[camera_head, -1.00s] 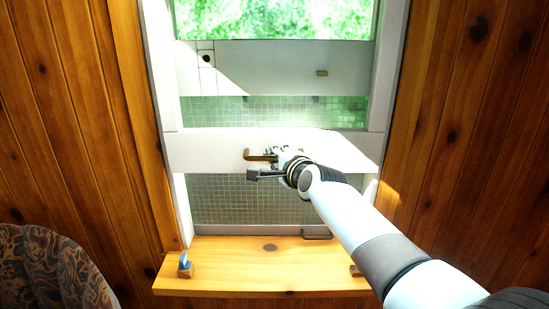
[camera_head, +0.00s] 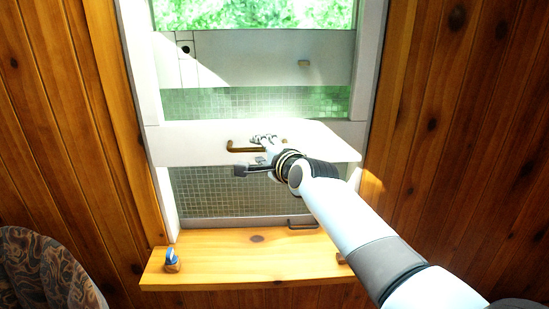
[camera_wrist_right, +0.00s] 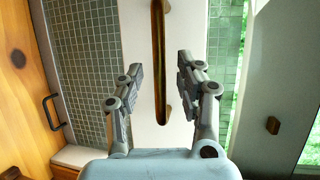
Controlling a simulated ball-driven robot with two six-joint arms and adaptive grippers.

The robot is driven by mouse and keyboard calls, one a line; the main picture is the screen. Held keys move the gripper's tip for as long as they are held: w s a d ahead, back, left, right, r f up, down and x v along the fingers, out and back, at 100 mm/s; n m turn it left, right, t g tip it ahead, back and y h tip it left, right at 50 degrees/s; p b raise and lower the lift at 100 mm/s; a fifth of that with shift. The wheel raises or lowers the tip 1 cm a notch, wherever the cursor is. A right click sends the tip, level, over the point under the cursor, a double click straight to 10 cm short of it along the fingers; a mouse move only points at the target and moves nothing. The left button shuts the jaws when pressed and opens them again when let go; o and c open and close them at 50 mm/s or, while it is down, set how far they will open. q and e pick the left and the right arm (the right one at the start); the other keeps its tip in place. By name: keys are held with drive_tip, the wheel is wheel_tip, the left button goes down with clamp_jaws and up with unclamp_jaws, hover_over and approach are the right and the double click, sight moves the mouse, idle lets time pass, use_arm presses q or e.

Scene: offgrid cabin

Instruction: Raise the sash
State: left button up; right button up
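The sash is a white horizontal rail (camera_head: 190,145) across the window, with a brass bar handle (camera_head: 240,149) on its face. In the right wrist view the brass handle (camera_wrist_right: 159,60) runs between my right gripper's two fingers. My right gripper (camera_wrist_right: 160,68) is open, with a clear gap on both sides of the bar. In the head view my right gripper (camera_head: 253,156) is at the handle and hides part of it. Contact cannot be told. My left gripper is not in view.
A wooden sill (camera_head: 220,265) lies below the window, with a small blue-topped object (camera_head: 172,261) at its left. A dark bar handle (camera_head: 303,226) is low on the window. An upper white rail (camera_head: 250,58) crosses above. A patterned chair (camera_head: 40,270) stands at lower left.

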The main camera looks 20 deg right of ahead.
drive_tip(key=v, duration=0.9)
drive_tip(key=shift+s, duration=0.25)
